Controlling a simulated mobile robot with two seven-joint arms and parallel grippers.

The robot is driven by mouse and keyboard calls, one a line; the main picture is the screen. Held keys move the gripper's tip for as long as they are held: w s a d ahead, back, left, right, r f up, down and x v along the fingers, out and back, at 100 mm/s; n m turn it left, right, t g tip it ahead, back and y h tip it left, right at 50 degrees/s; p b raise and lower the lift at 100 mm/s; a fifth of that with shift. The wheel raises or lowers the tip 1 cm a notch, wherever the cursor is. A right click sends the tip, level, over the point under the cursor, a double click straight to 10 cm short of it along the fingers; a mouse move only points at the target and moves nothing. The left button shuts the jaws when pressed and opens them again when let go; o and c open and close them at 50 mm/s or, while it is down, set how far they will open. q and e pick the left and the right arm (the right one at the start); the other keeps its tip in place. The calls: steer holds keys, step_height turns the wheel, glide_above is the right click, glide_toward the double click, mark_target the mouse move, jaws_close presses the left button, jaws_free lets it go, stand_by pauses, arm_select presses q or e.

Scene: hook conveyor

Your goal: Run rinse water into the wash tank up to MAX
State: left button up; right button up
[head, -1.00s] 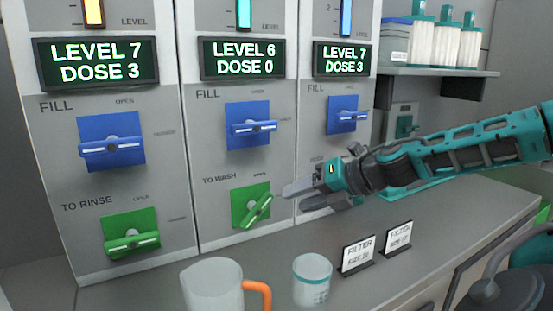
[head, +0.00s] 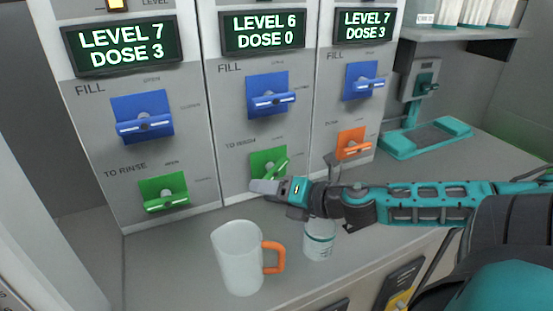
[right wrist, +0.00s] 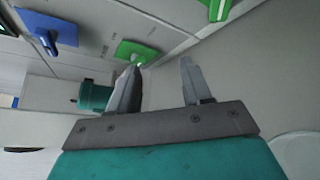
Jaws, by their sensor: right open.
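My left gripper is not in view.
A clear jug (head: 238,258) with an orange handle and a small cup (head: 319,240) stand on the counter below my arm. Blue FILL handles (head: 270,100) sit above. An orange valve (head: 352,146) is on the right panel. A teal stand (head: 425,138) is at right.

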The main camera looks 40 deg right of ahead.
mark_target(278, 172)
steer(key=s+d+m+h+p, duration=0.2)
steer(key=s+d+h, duration=0.3)
steer(key=d, duration=0.3)
steer(key=shift+t, duration=0.3)
steer(key=b+x, duration=0.3)
steer(key=x, duration=0.4)
steer(key=shift+w+d+b, duration=0.1)
steer(key=shift+w+b, duration=0.3)
steer(key=shift+w, duration=0.05)
steer(key=shift+w+f+m+b, duration=0.1)
steer(key=shift+w+m+b, duration=0.1)
steer(key=shift+w, duration=0.4)
steer(key=shift+w+f+m+b, duration=0.1)
steer(key=shift+w+f+b, duration=0.1)
steer(key=shift+w, duration=0.45)
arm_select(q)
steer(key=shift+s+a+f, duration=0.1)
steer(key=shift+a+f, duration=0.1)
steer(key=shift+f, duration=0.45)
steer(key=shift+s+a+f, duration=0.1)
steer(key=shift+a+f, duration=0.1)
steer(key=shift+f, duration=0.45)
arm_select(e)
steer(key=shift+x, duration=1.1)
steer(key=shift+c, duration=0.5)
jaws_close()
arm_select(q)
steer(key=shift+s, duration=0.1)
